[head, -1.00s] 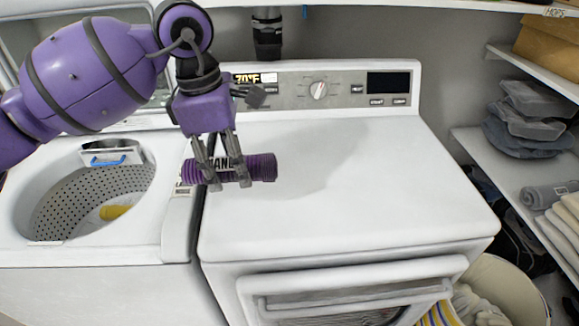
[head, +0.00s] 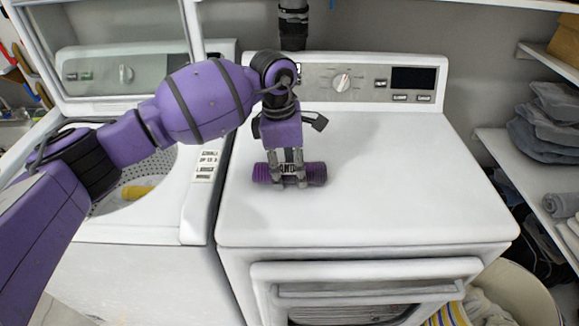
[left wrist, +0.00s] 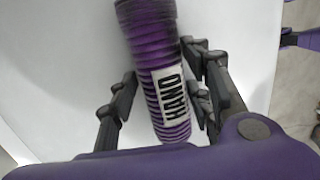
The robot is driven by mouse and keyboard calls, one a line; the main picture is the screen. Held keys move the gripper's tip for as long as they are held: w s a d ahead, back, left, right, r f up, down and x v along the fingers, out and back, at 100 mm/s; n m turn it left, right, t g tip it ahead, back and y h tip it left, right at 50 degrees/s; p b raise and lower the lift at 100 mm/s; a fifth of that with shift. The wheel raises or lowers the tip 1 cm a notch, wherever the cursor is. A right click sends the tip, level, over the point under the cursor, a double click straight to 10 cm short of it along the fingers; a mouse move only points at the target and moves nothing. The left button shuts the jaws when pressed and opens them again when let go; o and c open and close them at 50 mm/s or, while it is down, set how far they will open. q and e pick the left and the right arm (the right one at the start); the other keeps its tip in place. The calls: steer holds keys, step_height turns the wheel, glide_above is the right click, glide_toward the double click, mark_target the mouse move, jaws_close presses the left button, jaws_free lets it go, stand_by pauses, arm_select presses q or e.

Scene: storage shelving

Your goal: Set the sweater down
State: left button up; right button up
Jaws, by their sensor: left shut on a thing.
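My left gripper (head: 288,180) points down over the white dryer top (head: 380,190) and is shut on the roll's middle, across the label. In the left wrist view the sweater (left wrist: 150,50) lies between the two fingers (left wrist: 160,105), with the white top behind it. The roll is level, at or just above the dryer top; I cannot tell if it touches. My right gripper is not in view.
The open washer (head: 150,228) stands left of the dryer, with a yellow item (head: 137,192) in its drum. The dryer's control panel (head: 365,82) rises behind. Shelves with folded clothes (head: 545,135) and a laundry basket (head: 525,290) are on the right. The dryer top is otherwise clear.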

mark_target(283, 164)
arm_select(q)
steer(key=shift+f, duration=0.1)
steer(key=o, duration=1.4)
step_height(283, 164, up, 12)
steer(key=a, duration=0.1)
steer(key=shift+a+b, duration=0.25)
steer(key=shift+b, duration=0.05)
